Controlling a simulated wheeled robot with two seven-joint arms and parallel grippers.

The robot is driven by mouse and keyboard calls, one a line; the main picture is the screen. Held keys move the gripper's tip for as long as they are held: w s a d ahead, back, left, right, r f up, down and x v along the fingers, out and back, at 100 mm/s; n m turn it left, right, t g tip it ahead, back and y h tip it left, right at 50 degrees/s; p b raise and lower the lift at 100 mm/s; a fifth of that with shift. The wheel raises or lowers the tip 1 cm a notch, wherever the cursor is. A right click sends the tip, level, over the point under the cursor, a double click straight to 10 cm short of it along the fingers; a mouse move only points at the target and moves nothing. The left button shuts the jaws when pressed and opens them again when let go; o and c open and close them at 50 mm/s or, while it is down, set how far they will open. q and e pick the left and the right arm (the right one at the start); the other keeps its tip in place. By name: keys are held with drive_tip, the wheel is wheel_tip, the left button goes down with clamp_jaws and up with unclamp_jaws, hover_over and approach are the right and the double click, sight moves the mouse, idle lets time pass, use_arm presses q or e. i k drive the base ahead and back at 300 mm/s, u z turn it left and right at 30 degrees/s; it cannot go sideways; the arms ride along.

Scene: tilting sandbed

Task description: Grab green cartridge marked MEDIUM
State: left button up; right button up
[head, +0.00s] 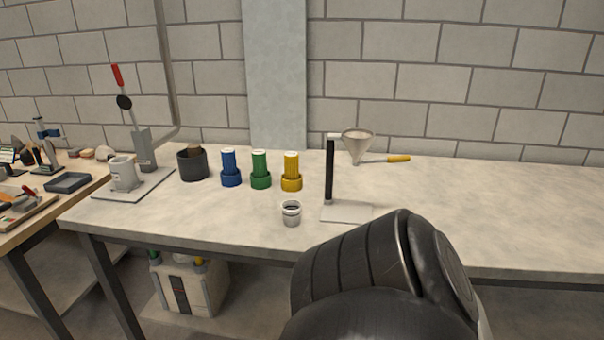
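The green cartridge (260,168) stands upright on the light workbench, with a wider base and a pale top. It is the middle one of three; a blue cartridge (230,168) stands to its left and a yellow cartridge (292,171) to its right. Any marking on the cartridges is too small to read. Neither of my grippers is in view. A dark part of my own arm fills the lower middle of the head view, well in front of the cartridges and apart from them.
A dark cup (192,164) stands left of the cartridges, and a small metal cup (291,213) in front of the yellow one. A stand (330,175) with a funnel (357,145) is to the right. A lever press (144,150) stands at left. The bench's right side is clear.

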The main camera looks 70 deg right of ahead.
sight(259, 156)
drive_tip(key=k, duration=0.1)
drive_tip(key=z, duration=1.4)
